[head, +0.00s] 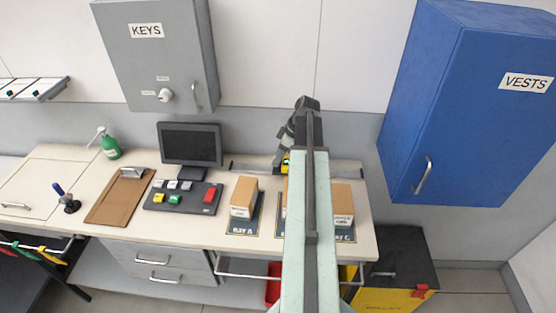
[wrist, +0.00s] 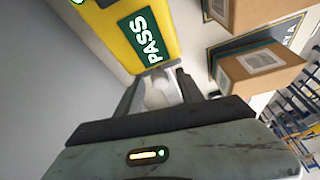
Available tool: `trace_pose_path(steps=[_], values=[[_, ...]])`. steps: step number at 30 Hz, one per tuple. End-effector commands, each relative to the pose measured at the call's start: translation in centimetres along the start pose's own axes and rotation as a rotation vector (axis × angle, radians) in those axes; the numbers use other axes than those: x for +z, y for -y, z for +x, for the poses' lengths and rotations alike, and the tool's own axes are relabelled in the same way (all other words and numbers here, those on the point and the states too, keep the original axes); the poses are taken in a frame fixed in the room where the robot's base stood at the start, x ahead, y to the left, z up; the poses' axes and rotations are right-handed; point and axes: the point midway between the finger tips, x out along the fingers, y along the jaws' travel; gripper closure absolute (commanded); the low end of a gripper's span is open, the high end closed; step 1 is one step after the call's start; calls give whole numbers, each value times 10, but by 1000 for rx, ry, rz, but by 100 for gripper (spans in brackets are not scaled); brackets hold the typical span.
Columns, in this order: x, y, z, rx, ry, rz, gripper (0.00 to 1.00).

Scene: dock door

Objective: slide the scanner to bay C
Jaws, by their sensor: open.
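The scanner (wrist: 150,42) is a yellow block with a green PASS display, filling the top of the wrist view. In the head view only a small yellow part of the scanner (head: 286,162) shows beside my arm, at the dark rail (head: 252,168) along the back of the bench. My gripper (wrist: 158,82) is open, its dark fingers close below the scanner. A pale rounded piece lies between the fingers; I cannot tell whether they touch it. The bay A mat (head: 241,230) is left of my arm. The bay C mat (head: 343,236) is right of it, partly hidden.
A carton (head: 244,194) stands at bay A and another carton (head: 343,205) at bay C. My arm hides most of the middle bay. A monitor (head: 190,143) and button panel (head: 182,196) stand left. A blue vests cabinet (head: 460,100) hangs right.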

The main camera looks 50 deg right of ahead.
Motion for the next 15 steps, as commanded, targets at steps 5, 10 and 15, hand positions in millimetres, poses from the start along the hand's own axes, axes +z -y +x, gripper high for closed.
trace_pose_path(steps=[5, 10, 15], values=[[-1, 0, -1, 0, 0, 0, 83], [-1, 0, -1, 0, 0, -1, 100], [-1, 0, -1, -1, 0, -1, 100]])
